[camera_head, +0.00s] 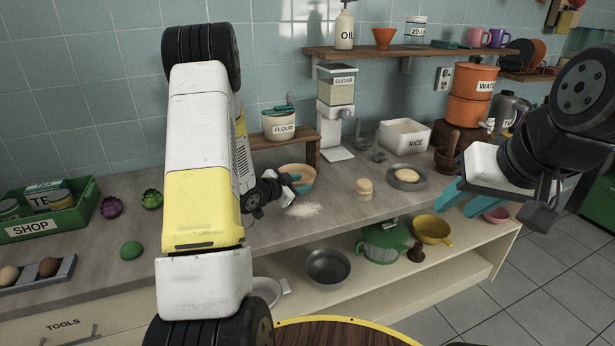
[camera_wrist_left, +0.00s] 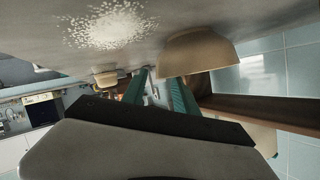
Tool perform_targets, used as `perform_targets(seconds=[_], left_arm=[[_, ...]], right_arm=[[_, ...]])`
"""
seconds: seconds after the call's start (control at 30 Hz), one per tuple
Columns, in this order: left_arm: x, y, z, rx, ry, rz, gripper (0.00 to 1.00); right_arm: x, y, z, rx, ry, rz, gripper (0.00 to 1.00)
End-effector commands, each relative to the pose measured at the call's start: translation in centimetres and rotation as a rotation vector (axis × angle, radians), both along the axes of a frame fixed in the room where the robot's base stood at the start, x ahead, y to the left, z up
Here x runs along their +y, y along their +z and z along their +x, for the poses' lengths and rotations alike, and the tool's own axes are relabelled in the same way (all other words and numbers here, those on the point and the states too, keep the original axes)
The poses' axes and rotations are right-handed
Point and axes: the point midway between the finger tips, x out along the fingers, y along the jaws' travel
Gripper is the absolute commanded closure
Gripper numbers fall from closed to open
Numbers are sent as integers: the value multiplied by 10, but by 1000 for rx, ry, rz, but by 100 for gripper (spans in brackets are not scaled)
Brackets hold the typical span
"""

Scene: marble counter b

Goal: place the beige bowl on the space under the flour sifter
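The beige bowl (camera_head: 298,172) stands upright on the counter, left of centre. In the left wrist view, which is inverted, the bowl (camera_wrist_left: 198,55) is just beyond the fingers. My left gripper (camera_head: 297,184) is at the bowl's near side, its teal fingers apart with a gap between them (camera_wrist_left: 158,92); I cannot tell whether they touch the rim. The flour sifter (camera_head: 279,127), labelled FLOUR, sits on a small wooden stand (camera_head: 313,148) behind the bowl. The space under it is partly hidden by my left arm. My right gripper (camera_head: 495,204) is open and empty at the right.
Spilled flour (camera_head: 303,210) lies in front of the bowl. A sugar dispenser (camera_head: 336,100) stands right of the stand. Stacked beige rounds (camera_head: 364,188) and a metal plate with dough (camera_head: 408,180) are farther right. A green crate (camera_head: 48,214) is at far left.

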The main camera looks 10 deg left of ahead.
Motion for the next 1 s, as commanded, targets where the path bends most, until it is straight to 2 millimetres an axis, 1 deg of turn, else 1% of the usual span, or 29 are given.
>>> perform_targets(seconds=[0.13, 0.3, 0.4, 0.67, 0.7, 0.77, 0.8, 0.83, 0.87, 1.0], left_arm=[[-5, -6, 14, 1, 0, -1, 65], [-13, -16, 37, 0, -1, 1, 65], [-16, -18, 44, -1, 0, -1, 65], [-17, -19, 46, 0, 1, -1, 65], [-17, -19, 46, 0, 1, -1, 73], [-17, -19, 46, 0, 1, -1, 84], [-17, -19, 46, 0, 1, -1, 92], [-17, -19, 46, 0, 1, -1, 98], [-17, -19, 46, 0, 1, -1, 100], [-17, -19, 46, 1, 1, 0, 100]], right_arm=[[0, 0, 0, 0, 0, 0, 64], [0, 0, 0, 0, 0, 0, 64], [0, 0, 0, 0, 0, 0, 64], [0, 0, 0, 0, 0, 0, 64], [0, 0, 0, 0, 0, 0, 64], [0, 0, 0, 0, 0, 0, 64], [0, 0, 0, 0, 0, 0, 64], [0, 0, 0, 0, 0, 0, 64], [0, 0, 0, 0, 0, 0, 64], [0, 0, 0, 0, 0, 0, 64]])
